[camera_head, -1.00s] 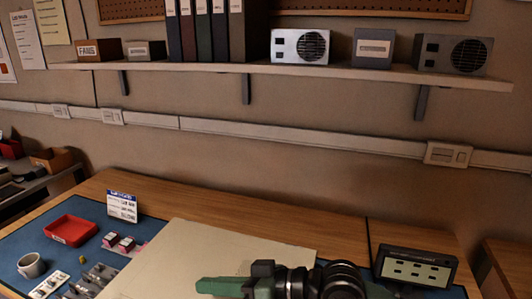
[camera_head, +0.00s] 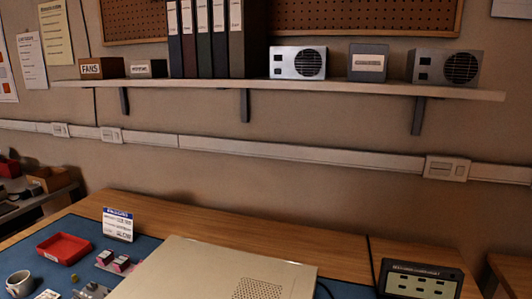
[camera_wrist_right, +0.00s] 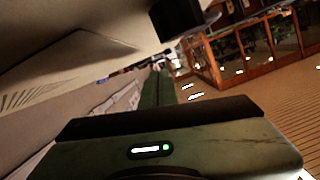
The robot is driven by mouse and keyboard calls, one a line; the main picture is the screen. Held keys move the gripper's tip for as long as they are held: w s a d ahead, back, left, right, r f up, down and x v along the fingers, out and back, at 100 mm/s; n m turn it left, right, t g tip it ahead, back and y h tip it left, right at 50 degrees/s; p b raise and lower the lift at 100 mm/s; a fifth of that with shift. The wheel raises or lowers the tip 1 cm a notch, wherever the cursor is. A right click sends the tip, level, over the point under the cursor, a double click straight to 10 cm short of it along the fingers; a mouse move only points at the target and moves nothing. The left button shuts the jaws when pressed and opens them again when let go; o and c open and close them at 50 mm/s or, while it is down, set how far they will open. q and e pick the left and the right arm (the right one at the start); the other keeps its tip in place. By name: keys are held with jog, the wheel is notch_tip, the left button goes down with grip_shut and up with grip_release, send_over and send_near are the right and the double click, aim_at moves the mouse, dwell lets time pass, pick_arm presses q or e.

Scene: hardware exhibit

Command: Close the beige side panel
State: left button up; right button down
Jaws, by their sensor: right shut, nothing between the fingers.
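A beige computer case (camera_head: 190,270) lies on the blue mat at the bottom of the head view, its flat top showing a patch of small vent holes. I cannot tell from this view where the side panel's edge lies or whether it is fully shut. In the right wrist view, a large beige surface (camera_wrist_right: 60,35) fills the upper left, close to my right gripper (camera_wrist_right: 157,75). Its green fingers are together with nothing between them. I cannot tell whether they touch the beige surface. My left gripper is in neither view.
On the blue mat (camera_head: 150,244) are a red tray (camera_head: 64,247), a white mug (camera_head: 19,284), small parts and a price sign (camera_head: 118,225). A dark display unit (camera_head: 420,281) stands at right. A wall shelf (camera_head: 290,84) holds binders and boxes. Wooden desktop behind the case is clear.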

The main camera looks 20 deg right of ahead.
jog(key=shift+r, duration=0.1)
jog(key=shift+r+p, duration=0.2)
jog(key=shift+p, duration=0.1)
jog(key=r+p, duration=0.3)
jog(key=p, duration=0.1)
jog(key=shift+s+d+r, duration=0.15)
jog(key=shift+d+r, duration=0.15)
jog(key=shift+r, duration=0.1)
jog(key=b+v, duration=0.2)
jog(key=v, duration=0.7)
jog(key=shift+s+b, duration=0.3)
jog(key=shift+s, duration=0.1)
jog(key=shift+a, duration=0.1)
